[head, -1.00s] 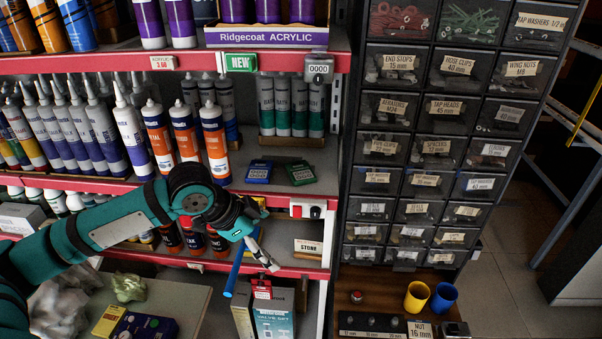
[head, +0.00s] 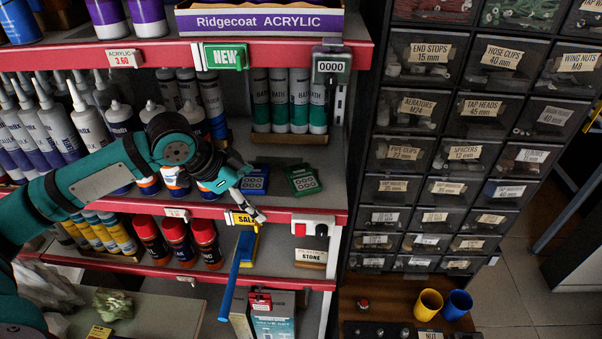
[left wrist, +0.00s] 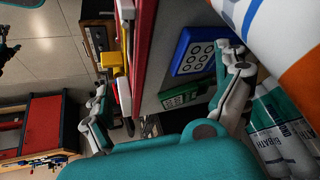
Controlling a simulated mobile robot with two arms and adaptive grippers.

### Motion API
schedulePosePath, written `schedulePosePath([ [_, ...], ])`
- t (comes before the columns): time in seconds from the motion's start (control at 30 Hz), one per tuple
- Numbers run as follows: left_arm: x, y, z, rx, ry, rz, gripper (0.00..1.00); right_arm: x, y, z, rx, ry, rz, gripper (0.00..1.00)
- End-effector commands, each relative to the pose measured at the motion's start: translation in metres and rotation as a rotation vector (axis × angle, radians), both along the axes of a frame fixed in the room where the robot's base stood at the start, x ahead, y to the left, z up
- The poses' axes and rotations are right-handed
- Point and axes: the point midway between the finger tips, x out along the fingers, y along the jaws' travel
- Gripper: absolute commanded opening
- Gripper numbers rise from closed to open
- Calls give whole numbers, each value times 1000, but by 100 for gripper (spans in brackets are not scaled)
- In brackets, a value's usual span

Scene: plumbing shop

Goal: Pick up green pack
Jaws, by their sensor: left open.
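The green pack (head: 303,180) lies flat on the middle shelf, right of a similar blue pack (head: 255,181). In the left wrist view the green pack (left wrist: 183,98) shows between my fingers, partly hidden by the gripper body, with the blue pack (left wrist: 193,50) beside it. My left gripper (head: 250,205) is open and empty. In the head view it is at the shelf's front edge, in front of the blue pack and left of the green one. The left wrist view also shows its spread fingers (left wrist: 165,75).
White-and-green tubes (head: 290,100) stand behind the packs. Orange-and-white cartridges (head: 175,183) stand to the left. A red-and-white switch box (head: 313,229) and a yellow sale tag (head: 243,219) sit on the shelf edge. Dark drawer bins (head: 440,130) rise on the right.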

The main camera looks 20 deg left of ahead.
Motion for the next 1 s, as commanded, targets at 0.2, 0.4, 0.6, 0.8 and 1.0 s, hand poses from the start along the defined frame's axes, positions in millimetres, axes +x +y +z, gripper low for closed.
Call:
schedulePosePath([
  [0.2,33,-24,5,-5,0,-2,100,-20,-4,17,-5,30,1,92],
  [0.4,50,-35,2,-1,1,-1,100,-20,-8,22,-11,30,2,92],
  [0.6,67,-48,4,-2,0,-2,100,-8,-8,32,-10,13,2,92],
  [0.8,94,-66,4,-1,0,-2,100,-6,-6,44,-8,8,2,92],
  [1.0,98,-69,-9,1,1,-2,100,-7,-5,52,-6,10,1,92],
])
